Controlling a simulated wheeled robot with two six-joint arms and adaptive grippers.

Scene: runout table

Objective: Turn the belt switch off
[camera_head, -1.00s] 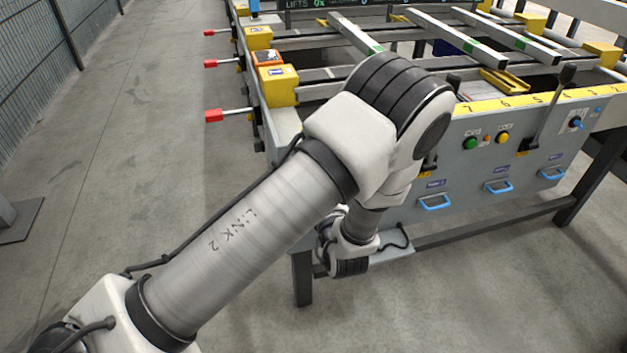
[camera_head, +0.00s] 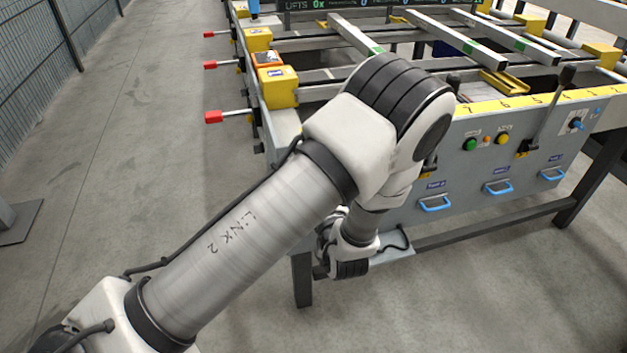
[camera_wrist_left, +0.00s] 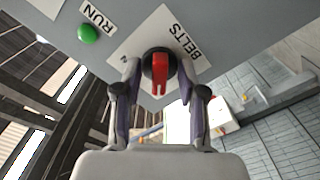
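The belt switch (camera_wrist_left: 160,70) is a red knob on a black round base, on a white plate (camera_wrist_left: 175,27) marked "BELTS", in the left wrist view. Its red bar points toward the bottom of that view. My left gripper (camera_wrist_left: 158,78) is open, with one finger on each side of the switch. The fingertips are close to the knob; I cannot tell whether they touch it. In the head view my left arm hides the switch and the gripper. My right gripper is in neither view.
A green button (camera_wrist_left: 87,34) by a "RUN" label is near the switch. The runout table's grey front panel (camera_head: 480,170) carries a green button (camera_head: 471,144), a yellow button (camera_head: 502,139), levers and blue handles. Red-tipped rods (camera_head: 213,117) stick out left.

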